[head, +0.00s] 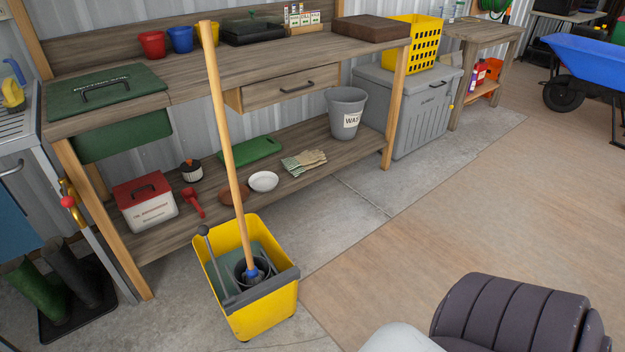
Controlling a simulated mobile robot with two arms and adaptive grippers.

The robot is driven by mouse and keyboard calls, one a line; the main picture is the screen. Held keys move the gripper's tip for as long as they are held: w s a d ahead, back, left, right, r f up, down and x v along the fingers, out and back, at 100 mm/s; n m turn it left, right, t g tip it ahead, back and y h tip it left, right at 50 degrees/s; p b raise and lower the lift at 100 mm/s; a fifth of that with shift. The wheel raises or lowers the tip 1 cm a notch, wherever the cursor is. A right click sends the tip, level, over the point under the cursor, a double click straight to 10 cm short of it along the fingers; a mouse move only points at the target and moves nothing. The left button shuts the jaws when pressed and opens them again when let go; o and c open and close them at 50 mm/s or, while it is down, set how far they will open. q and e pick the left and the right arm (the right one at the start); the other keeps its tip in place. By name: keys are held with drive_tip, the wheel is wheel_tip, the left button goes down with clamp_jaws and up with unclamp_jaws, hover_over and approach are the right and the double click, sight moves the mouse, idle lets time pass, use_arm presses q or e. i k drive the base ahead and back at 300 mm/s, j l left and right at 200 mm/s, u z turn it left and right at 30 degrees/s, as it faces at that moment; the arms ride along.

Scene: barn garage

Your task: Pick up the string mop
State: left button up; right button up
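The string mop (228,140) has a long pale wooden handle and a blue socket at its lower end. It leans slightly and stands in a yellow mop bucket (264,317) on the concrete floor. Its strings are hidden or too dark to make out inside the bucket. The bucket has a grey wringer with a lever (211,255) at its left. The top of the handle rises in front of the workbench's upper top. Neither of my grippers can be made out in the head view.
A wooden workbench (215,83) with a lower shelf stands behind the bucket, with several small things on it. Green and dark boots (45,300) stand on a tray at the lower left. A grey chest (398,112) and blue wheelbarrow (590,66) are farther right. Floor (430,220) right of the bucket is clear.

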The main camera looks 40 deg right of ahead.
sight(254, 275)
drive_tip(key=z, duration=0.9)
